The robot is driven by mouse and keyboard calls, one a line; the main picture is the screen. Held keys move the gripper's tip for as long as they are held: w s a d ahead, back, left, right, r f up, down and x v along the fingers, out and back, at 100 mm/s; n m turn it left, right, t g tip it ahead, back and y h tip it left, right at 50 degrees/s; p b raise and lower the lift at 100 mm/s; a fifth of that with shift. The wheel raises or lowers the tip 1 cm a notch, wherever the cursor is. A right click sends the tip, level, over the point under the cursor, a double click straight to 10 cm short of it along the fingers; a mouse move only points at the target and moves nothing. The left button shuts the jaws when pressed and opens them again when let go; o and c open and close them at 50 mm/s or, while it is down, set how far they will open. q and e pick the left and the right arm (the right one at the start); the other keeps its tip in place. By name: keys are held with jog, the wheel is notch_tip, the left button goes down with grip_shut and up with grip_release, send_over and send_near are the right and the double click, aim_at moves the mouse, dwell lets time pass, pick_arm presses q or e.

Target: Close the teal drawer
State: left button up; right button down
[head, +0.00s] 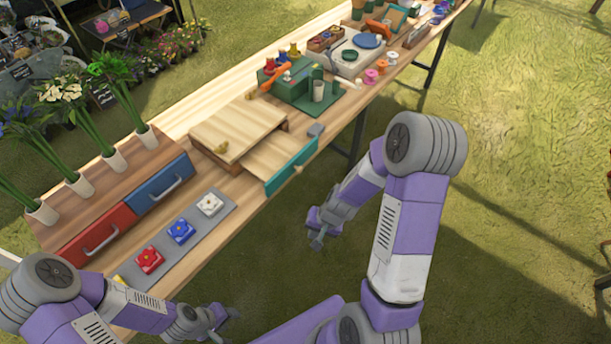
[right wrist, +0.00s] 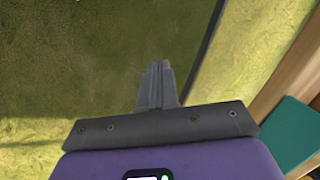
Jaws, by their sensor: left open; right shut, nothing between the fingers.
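The teal drawer (head: 292,166) stands pulled out of a small wooden cabinet (head: 238,124), its teal front toward the table's near edge. Its wooden inside is bare in the head view. A teal panel, the drawer front (right wrist: 290,132), also shows at the lower right of the right wrist view. My right gripper (head: 317,244) is shut and empty, over the grass in front of the table and apart from the drawer. Its closed fingers (right wrist: 157,68) point over grass in the right wrist view. My left gripper (head: 230,315) is open and empty, at the lower left, far from the drawer.
Red (head: 98,236) and blue (head: 163,188) drawers are shut, left of the teal one. A grey mat (head: 216,220) holds red, blue and white flower tiles. Grass in front is clear.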

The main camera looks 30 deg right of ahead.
jog(key=w+d+r+m+t+b, duration=0.25)
jog(key=d+r, duration=0.25)
jog(key=r, duration=0.3)
jog(key=w+d+r+m+t+b, duration=0.1)
jog(key=w+d+r+m+t, duration=0.15)
jog(key=d+r+t, duration=0.4)
jog(key=w+a+f+g+b, duration=0.3)
jog(key=w+a+f, duration=0.2)
jog(key=w, duration=0.4)
jog(key=shift+w+a+f+y, duration=0.15)
jog(key=shift+a+f+y, duration=0.05)
jog(key=shift+a+y, duration=0.1)
